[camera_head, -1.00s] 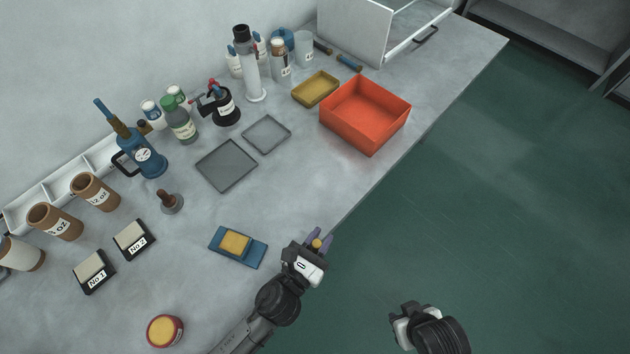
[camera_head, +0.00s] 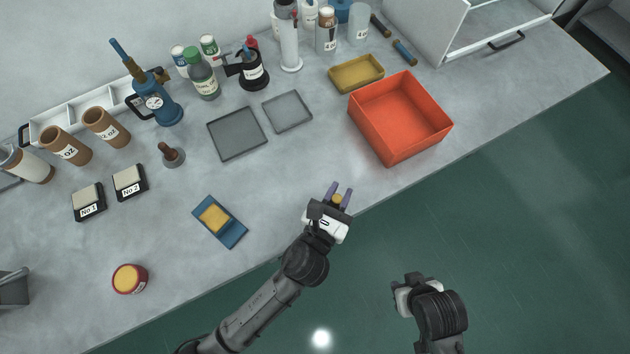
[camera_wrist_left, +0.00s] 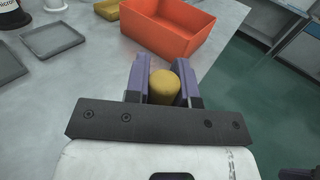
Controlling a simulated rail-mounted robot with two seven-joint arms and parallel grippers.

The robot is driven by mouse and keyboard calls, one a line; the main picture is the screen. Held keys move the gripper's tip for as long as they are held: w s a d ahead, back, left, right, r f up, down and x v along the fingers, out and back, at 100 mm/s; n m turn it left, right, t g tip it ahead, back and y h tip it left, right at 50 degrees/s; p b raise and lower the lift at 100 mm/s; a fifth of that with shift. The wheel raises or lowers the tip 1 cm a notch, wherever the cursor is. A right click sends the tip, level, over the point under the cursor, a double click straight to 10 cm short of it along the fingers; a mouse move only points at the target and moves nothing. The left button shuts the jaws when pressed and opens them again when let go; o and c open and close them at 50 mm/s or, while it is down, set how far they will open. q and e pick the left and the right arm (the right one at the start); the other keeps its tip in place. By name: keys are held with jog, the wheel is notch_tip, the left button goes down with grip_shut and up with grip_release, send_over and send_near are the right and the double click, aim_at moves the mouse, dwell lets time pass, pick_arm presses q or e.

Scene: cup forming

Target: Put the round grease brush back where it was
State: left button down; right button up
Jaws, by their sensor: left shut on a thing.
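My left gripper (camera_head: 338,197) is shut on the round grease brush (camera_head: 336,199), near the table's front edge. Only a rounded yellow-brown end of the brush shows between the purple fingers in the left wrist view (camera_wrist_left: 165,86); the rest is hidden. The orange box (camera_head: 400,125) stands ahead of this gripper, up and right. A blue tray (camera_head: 232,235) with a yellow block lies to its left. My right gripper (camera_head: 408,288) is over the floor; its fingers are not clear.
Two short blue-and-brown handled tools (camera_head: 404,52) lie behind the yellow tray (camera_head: 356,73), by the open white drawer (camera_head: 480,30). Two grey trays (camera_head: 237,133) and a brown-knobbed piece (camera_head: 172,156) stand further left. The table between the grey trays and my left gripper is clear.

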pick_arm(q)
jog(key=w+a+f+b, duration=0.1)
jog(key=w+f, duration=0.1)
jog(key=f, duration=0.1)
jog(key=w+a+f+b, duration=0.1)
jog(key=w+a+f, duration=0.1)
jog(key=w+f, duration=0.1)
jog(key=w+a+f+b, duration=0.1)
jog(key=w+f, duration=0.2)
jog(key=shift+a+f, duration=0.1)
jog(key=shift+a, duration=0.25)
jog(key=shift+f, duration=0.15)
jog(key=shift+f, duration=0.15)
jog(key=c, duration=1)
grip_release()
jog(key=shift+o, duration=0.2)
